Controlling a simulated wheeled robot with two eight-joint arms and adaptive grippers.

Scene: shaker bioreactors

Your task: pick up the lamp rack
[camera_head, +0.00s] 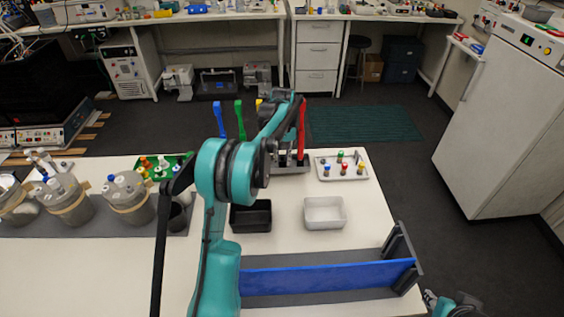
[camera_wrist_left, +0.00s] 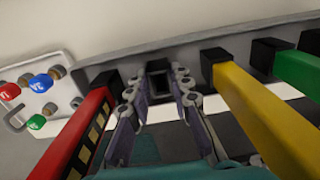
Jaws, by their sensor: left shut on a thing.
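The lamp rack (camera_head: 292,170) is a grey base with black sockets, standing at the back of the white table. It holds upright coloured lamps: blue (camera_head: 219,118), green (camera_head: 239,118), yellow (camera_head: 259,104) and red (camera_head: 302,125). My left arm hides much of the rack in the head view. In the left wrist view, my left gripper (camera_wrist_left: 159,88) is at the rack (camera_wrist_left: 226,42), between the red lamp (camera_wrist_left: 75,135) and the yellow lamp (camera_wrist_left: 255,110). Its fingers are shut on the rack at an empty black socket. My right gripper (camera_head: 445,303) shows only partly, at the lower right.
A white tray of coloured-capped vials (camera_head: 342,170) is close to the rack's right. A black bin (camera_head: 250,218) and a white bin (camera_head: 324,213) stand in front. A blue-fronted grey stand (camera_head: 330,277) is nearer. Lidded vessels (camera_head: 128,197) line the left.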

